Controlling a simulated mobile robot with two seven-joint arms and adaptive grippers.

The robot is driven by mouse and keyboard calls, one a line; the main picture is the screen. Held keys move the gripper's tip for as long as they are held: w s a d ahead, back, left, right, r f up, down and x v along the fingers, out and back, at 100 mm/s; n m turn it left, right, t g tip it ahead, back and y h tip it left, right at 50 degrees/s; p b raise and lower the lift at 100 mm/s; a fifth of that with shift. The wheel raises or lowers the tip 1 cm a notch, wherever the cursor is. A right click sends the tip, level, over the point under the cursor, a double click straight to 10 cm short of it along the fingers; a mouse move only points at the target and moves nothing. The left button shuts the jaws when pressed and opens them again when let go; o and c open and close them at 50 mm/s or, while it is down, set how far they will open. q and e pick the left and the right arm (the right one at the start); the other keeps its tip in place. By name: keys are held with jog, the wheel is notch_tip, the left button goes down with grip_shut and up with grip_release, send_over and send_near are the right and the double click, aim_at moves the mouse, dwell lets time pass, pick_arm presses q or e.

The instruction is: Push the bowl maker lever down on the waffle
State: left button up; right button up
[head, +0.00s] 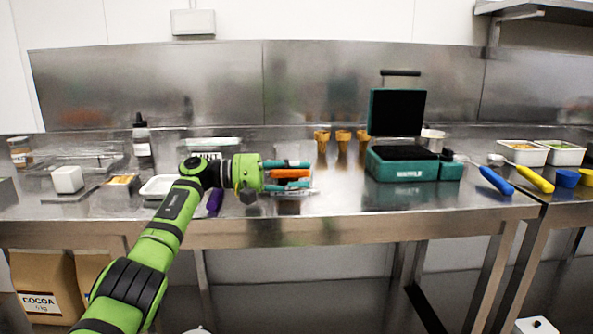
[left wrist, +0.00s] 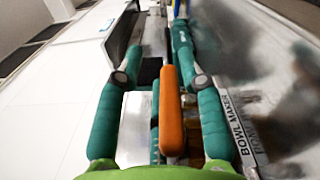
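My left gripper (head: 308,174) has teal fingers and reaches right over the counter. An orange handle (left wrist: 171,112) lies lengthwise between its fingers, with gaps on both sides; it also shows in the head view (head: 291,174). The gripper is open around it. In the left wrist view, a metal edge beside the right finger is labelled BOWL MAKER (left wrist: 241,135). Most of the bowl maker is hidden behind the gripper in the head view. A teal waffle machine (head: 402,168) stands to the right, its dark lid (head: 397,113) raised upright. My right gripper is not in view.
Several waffle cones (head: 343,138) stand behind the gripper. Blue (head: 496,181) and yellow (head: 535,179) handles lie right of the waffle machine. Bare counter lies between gripper and waffle machine.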

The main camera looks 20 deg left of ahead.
pick_arm(q)
jog(key=shift+w+a+f, duration=0.1)
jog(key=shift+f, duration=0.65)
notch_tip(320, 180, up, 12)
jog(key=shift+f, duration=0.25)
